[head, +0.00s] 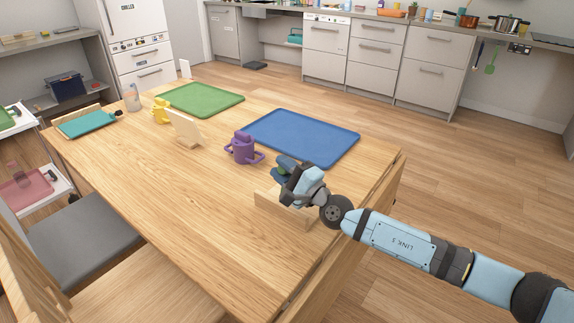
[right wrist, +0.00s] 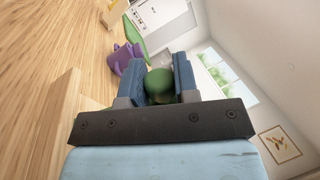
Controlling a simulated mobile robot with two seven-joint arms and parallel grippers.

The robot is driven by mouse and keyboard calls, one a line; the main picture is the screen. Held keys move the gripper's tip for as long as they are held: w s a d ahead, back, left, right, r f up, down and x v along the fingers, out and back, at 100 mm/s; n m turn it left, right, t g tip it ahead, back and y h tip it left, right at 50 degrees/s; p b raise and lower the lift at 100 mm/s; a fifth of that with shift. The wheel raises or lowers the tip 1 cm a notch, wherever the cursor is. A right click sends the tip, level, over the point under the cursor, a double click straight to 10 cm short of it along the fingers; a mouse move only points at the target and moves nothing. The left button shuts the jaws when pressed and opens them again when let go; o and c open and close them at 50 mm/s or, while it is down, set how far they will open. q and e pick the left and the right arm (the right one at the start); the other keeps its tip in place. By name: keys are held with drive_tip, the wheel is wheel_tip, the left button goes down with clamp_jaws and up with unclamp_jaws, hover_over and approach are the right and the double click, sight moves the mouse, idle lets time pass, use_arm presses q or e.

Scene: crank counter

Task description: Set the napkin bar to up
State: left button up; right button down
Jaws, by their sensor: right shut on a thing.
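My right gripper (head: 283,168) is at the near right part of the table, above a light wooden stand (head: 283,214). In the right wrist view its two blue fingers (right wrist: 160,82) are shut on a round dark green knob (right wrist: 161,85). The knob seems to belong to the napkin bar, but the gripper hides most of it in the head view, so I cannot tell the bar's angle. The wooden stand also shows at the left of the right wrist view (right wrist: 58,115). My left gripper is not in view.
A purple two-handled cup (head: 243,149) stands close to the left of the gripper. A blue mat (head: 305,137) lies behind it. A wooden stand (head: 184,128), a yellow cup (head: 161,111) and a green mat (head: 202,98) are farther left. The table's front middle is clear.

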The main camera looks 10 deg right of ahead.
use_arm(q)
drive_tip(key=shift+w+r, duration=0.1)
use_arm(e)
drive_tip(key=shift+s+a+n, duration=0.25)
drive_tip(key=shift+n, duration=0.25)
drive_tip(key=c, duration=0.9)
unclamp_jaws()
drive_tip(key=shift+o, duration=0.2)
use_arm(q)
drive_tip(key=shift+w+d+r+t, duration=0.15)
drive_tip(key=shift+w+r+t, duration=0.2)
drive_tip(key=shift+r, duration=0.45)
use_arm(e)
drive_tip(key=v, duration=1.3)
drive_tip(key=shift+s+d+f, duration=0.25)
drive_tip(key=shift+s, duration=0.05)
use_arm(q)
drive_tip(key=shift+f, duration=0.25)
